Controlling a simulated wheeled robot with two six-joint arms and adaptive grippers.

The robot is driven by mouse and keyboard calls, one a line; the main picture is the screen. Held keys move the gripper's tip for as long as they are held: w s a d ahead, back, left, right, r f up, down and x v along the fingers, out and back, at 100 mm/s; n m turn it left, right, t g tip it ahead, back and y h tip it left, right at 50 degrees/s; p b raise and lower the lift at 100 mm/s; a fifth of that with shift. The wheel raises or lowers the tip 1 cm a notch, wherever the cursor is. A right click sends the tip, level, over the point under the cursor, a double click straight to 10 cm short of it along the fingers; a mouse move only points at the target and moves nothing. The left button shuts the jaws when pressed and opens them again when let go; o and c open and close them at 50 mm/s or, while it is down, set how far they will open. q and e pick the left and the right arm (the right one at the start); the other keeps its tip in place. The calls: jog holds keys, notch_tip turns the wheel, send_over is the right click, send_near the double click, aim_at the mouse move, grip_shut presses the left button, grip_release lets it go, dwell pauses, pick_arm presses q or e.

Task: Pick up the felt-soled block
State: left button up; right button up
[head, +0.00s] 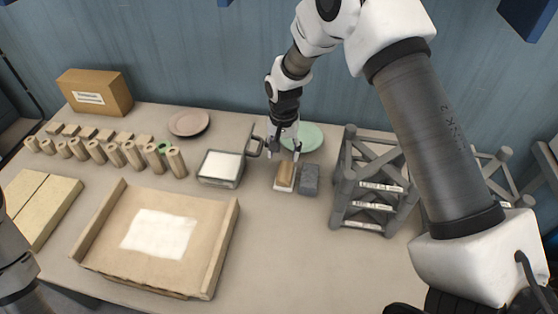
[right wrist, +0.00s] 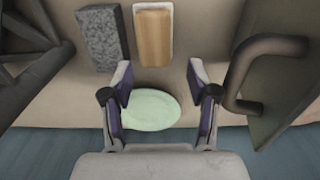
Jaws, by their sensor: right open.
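The felt-soled block (head: 285,176) has a tan wooden top and a white sole, and sits on the table beside a dark grey block (head: 310,179). In the right wrist view the felt-soled block (right wrist: 153,36) is at the top, left of a dark handle, with the speckled grey block (right wrist: 102,38) to its left. My right gripper (head: 284,150) is just behind the felt-soled block in the head view. Its fingers (right wrist: 160,80) are spread and empty, apart from the block. My left gripper is outside the head view.
A tray with a white inside (head: 221,168) and a dark handle (head: 254,147) stands close left of my right gripper. A green plate (head: 304,137) lies behind it. A grey rack (head: 347,188) stands right.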

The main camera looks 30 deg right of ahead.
aim_at(285, 170)
jog(key=f, duration=0.1)
jog(key=s+f+p, duration=0.1)
jog(key=f+p, duration=0.1)
jog(key=shift+s, duration=0.25)
jog(key=f, duration=0.3)
jog(key=shift+w+d+f+p, duration=0.15)
jog(key=shift+w+f+p, duration=0.15)
jog(key=shift+p, duration=0.1)
jog(key=shift+f, duration=0.35)
jog(key=shift+s, duration=0.1)
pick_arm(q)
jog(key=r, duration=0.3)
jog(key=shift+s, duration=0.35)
pick_arm(e)
jog(key=shift+r, duration=0.1)
jog(key=c, duration=1.1)
jog(key=shift+o, duration=0.2)
